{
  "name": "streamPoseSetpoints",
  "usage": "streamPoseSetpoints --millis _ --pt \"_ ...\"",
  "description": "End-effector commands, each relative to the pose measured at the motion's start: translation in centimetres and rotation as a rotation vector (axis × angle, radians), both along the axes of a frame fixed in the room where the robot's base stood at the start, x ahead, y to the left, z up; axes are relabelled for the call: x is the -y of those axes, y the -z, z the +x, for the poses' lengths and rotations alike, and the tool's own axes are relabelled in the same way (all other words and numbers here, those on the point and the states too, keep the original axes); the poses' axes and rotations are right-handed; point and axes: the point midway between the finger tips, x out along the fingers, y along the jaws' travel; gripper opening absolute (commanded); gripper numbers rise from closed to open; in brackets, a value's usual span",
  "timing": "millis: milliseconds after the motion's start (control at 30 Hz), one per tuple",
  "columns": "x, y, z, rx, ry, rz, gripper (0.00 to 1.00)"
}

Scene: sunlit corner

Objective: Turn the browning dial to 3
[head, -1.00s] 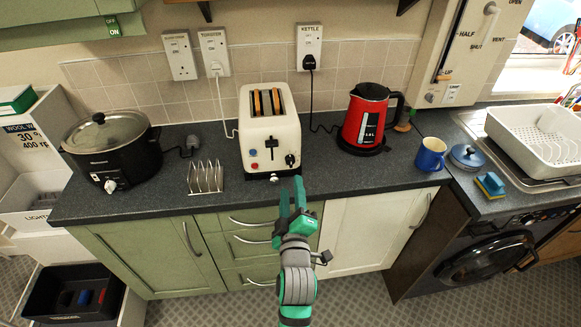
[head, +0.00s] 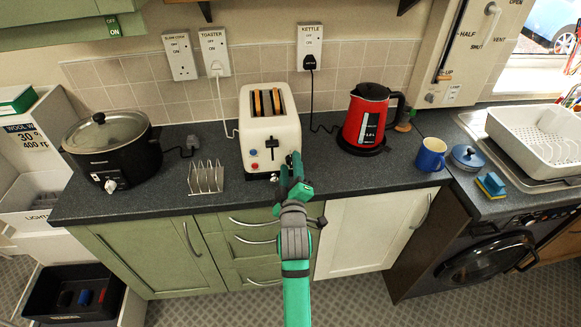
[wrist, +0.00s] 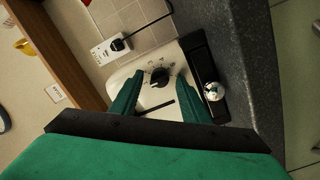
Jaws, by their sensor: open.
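The cream toaster (head: 258,127) stands on the dark worktop with bread in its slots. In the head view my gripper (head: 291,163) is in front of the toaster's lower right front and hides the browning dial. In the wrist view the black browning dial (wrist: 160,77) shows on the toaster's pale front (wrist: 152,62), with small marks around it that are too small to read. My gripper (wrist: 157,92) is open, with one green finger to each side of the dial in the picture. I cannot tell whether the fingers touch it.
A red kettle (head: 367,122) stands right of the toaster and a metal toast rack (head: 205,178) stands to its left. A black slow cooker (head: 112,150) is further left. A blue mug (head: 431,155) is at the right. The wrist view shows a black strip (wrist: 204,75) with a pale round knob (wrist: 214,91).

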Motion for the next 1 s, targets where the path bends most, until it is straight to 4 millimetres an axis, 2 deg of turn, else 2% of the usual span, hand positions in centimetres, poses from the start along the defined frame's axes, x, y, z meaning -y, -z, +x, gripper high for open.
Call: streamPoseSetpoints --millis 33,67,200,233,633,1000 --pt "0.0 0.0 -0.01 0.0 0.0 0.0 0.42" --pt "0.0 0.0 -0.01 0.0 0.0 0.0 0.37" --pt "0.01 0.01 -0.02 0.0 0.0 0.0 0.04" --pt "0.01 0.01 -0.02 0.0 0.0 0.0 0.02" --pt "0.02 0.03 -0.03 -0.013 0.0 0.061 0.02" --pt "-0.08 0.01 -0.03 -0.072 -0.002 0.338 0.02"
